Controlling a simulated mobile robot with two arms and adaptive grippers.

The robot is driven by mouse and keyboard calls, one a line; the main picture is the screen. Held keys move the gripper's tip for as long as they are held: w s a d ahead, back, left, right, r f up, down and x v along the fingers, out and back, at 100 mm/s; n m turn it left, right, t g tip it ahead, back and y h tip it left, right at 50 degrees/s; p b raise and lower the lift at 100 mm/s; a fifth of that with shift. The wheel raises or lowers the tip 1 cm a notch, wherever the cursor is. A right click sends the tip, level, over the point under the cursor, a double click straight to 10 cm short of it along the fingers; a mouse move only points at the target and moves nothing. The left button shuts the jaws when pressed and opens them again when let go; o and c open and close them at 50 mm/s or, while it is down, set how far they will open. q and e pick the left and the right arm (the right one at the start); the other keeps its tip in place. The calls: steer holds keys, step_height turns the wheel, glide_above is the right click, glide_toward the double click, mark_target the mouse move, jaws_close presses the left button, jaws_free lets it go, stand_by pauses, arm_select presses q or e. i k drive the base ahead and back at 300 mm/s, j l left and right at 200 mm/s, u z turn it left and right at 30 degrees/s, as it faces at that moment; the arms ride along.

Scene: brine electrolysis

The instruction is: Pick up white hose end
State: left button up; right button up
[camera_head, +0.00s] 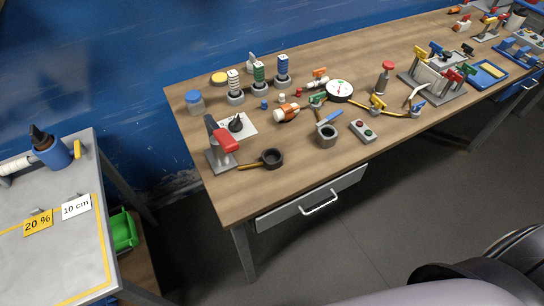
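A pale, whitish curved hose (416,92) shows beside a grey apparatus stand (440,94) at the right part of the wooden bench (235,192). It is small here, and I cannot tell clearly where its free end lies. Neither of my grippers is in view. Nothing is seen touching the hose.
The bench holds a round gauge (340,89), a red-capped bottle (383,78), a grey button box (363,131), a dark pan (271,158) and a red-handled press (222,142). A grey cart (50,262) stands at left. Open floor lies before the bench.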

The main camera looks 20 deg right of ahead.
mark_target(232, 76)
steer(key=l+u, duration=0.3)
steer(key=l, duration=0.15)
steer(key=k+l+u, duration=0.1)
steer(key=l+u, duration=0.2)
steer(key=l, duration=0.15)
steer(key=k+l+u, duration=0.15)
steer(key=l+u, duration=0.15)
steer(key=l, duration=0.15)
